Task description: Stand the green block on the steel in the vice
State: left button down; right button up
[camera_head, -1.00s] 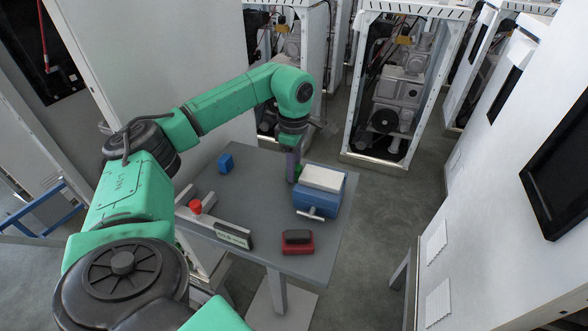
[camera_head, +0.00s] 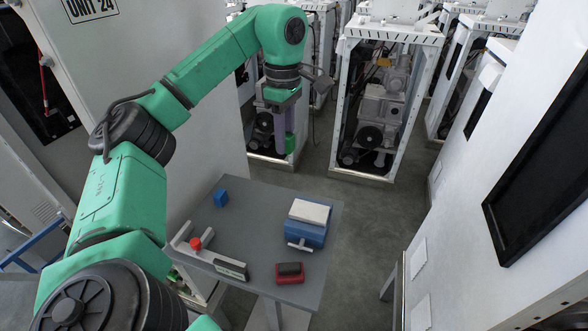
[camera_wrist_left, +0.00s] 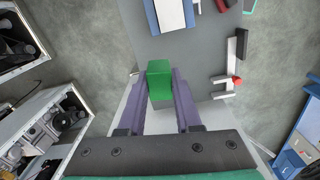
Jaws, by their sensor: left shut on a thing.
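My left gripper (camera_head: 286,138) has purple fingers and is shut on the green block (camera_head: 290,143). It holds the block up in the air, above and behind the far edge of the table. In the left wrist view the green block (camera_wrist_left: 160,72) sits between the tips of the left gripper (camera_wrist_left: 160,92). The blue vice (camera_head: 307,236) stands on the right part of the table. A pale steel piece (camera_head: 310,212) lies flat at its top with nothing on it. The vice (camera_wrist_left: 150,18) and steel (camera_wrist_left: 170,14) are cut by the wrist view's top edge. My right gripper is out of view.
On the grey table (camera_head: 262,222) are a small blue block (camera_head: 221,198), a pale angled fixture with a red knob (camera_head: 195,243), a labelled bar (camera_head: 231,269) and a red-and-black item (camera_head: 289,273). White machine frames (camera_head: 385,100) stand behind the table.

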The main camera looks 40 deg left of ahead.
pick_arm(q)
jog(key=d+r+m+p, duration=0.4)
jog(key=m, duration=0.2)
pick_arm(e)
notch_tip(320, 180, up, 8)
jog(key=p, duration=0.3)
pick_arm(q)
jog(key=m+b, duration=0.6)
send_over(309, 210)
notch_tip(309, 210, down, 11)
notch_tip(309, 210, down, 6)
jog(key=shift+f+p, duration=0.15)
jog(key=shift+p, duration=0.8)
jog(key=shift+f+b, duration=0.35)
jog(key=c, duration=0.6)
grip_release()
jog(key=shift+r, duration=0.1)
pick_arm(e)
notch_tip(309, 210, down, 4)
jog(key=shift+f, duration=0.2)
pick_arm(q)
jog(key=shift+r, duration=0.1)
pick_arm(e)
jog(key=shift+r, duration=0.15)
